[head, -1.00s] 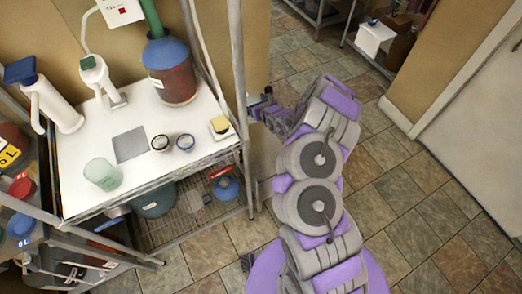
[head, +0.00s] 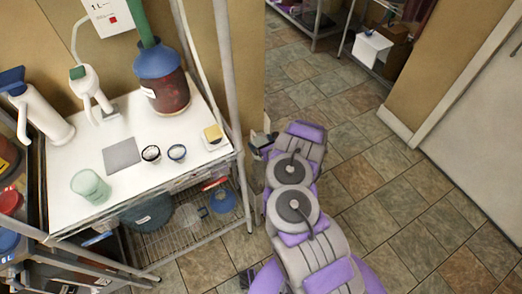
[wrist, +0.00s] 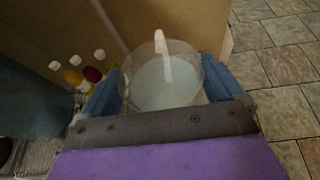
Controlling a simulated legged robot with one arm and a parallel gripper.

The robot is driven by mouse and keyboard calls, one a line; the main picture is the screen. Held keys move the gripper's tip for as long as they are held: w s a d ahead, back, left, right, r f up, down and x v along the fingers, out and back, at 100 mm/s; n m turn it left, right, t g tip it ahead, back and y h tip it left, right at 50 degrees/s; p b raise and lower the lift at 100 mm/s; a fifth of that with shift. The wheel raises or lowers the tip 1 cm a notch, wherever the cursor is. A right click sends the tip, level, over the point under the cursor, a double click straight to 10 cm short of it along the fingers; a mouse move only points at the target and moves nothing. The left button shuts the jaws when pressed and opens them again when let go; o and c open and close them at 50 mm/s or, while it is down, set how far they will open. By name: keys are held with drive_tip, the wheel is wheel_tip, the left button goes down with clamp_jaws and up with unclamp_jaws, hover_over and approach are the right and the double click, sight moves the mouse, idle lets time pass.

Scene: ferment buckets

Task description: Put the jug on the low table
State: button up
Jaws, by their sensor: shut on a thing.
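In the wrist view my gripper (wrist: 163,84) has its blue fingers on either side of a clear, round, open vessel (wrist: 165,88), which looks like the jug. A white upright piece stands at its far rim, and its inside looks pale. In the head view my gripper (head: 260,143) is small and partly hidden by my arm, just right of the white-topped table (head: 75,205). The held vessel cannot be made out clearly there. I cannot tell whether this table is the low table.
The white top holds a white container with a blue cap (head: 38,112), a green-capped one (head: 92,92), a dark red bucket (head: 165,92), a glass (head: 90,186), two small cups and a yellow sponge (head: 213,134). A wire shelf lies below. Tiled floor is clear at right.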

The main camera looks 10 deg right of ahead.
sight(254, 143)
drive_tip(key=f, duration=0.3)
drive_tip(key=f+b, duration=0.1)
drive_tip(key=shift+a+f, duration=0.15)
drive_tip(key=shift+a, duration=0.2)
drive_tip(key=shift+d, duration=0.1)
drive_tip(key=shift+d, duration=0.1)
drive_tip(key=o, duration=1.7)
drive_tip(key=shift+c, duration=0.2)
